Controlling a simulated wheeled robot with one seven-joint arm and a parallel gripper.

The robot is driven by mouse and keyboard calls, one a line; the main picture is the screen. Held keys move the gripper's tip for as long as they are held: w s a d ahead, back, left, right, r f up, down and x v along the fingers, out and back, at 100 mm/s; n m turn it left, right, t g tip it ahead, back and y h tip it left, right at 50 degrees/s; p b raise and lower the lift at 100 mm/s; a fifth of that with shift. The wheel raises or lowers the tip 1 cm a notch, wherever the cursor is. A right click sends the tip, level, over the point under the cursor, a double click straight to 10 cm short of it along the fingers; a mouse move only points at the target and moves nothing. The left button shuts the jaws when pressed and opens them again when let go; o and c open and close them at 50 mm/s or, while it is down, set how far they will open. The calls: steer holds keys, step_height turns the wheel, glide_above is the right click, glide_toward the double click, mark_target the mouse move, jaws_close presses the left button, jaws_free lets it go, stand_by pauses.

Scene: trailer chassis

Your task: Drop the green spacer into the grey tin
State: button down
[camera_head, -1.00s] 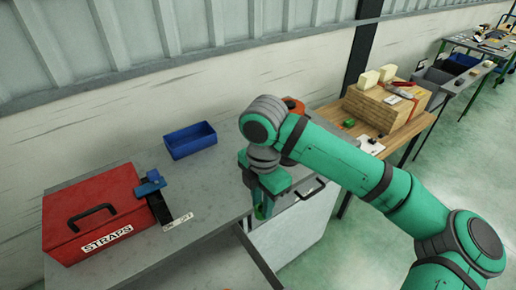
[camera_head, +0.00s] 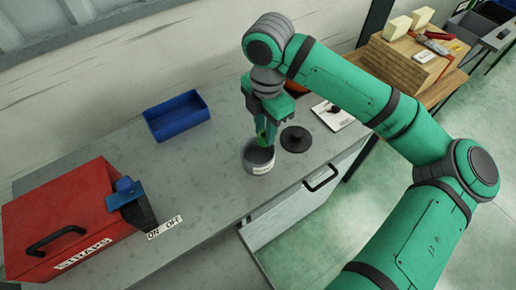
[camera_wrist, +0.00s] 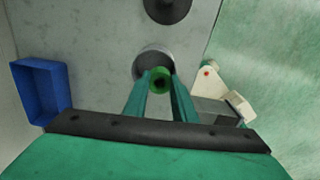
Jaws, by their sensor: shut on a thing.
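My gripper (camera_head: 266,134) is shut on the green spacer (camera_head: 261,138), a small ring with a hole. The spacer also shows between the fingertips in the wrist view (camera_wrist: 159,80). The grey tin (camera_head: 258,160) stands open on the grey bench, with a pale label on its side. The spacer is close above the tin's mouth in the head view. In the wrist view the tin (camera_wrist: 151,60) shows just beyond the spacer, partly hidden by it and the fingers. I cannot tell whether the spacer is inside the rim.
A dark round lid (camera_head: 295,139) lies right of the tin. A blue bin (camera_head: 177,116) stands at the back left of the bench.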

steer(key=shift+s+f, duration=0.1)
steer(key=shift+f, duration=2.5)
steer(key=c, duration=1.4)
jaws_free()
step_height(320, 180, up, 11)
steer(key=shift+f, duration=0.1)
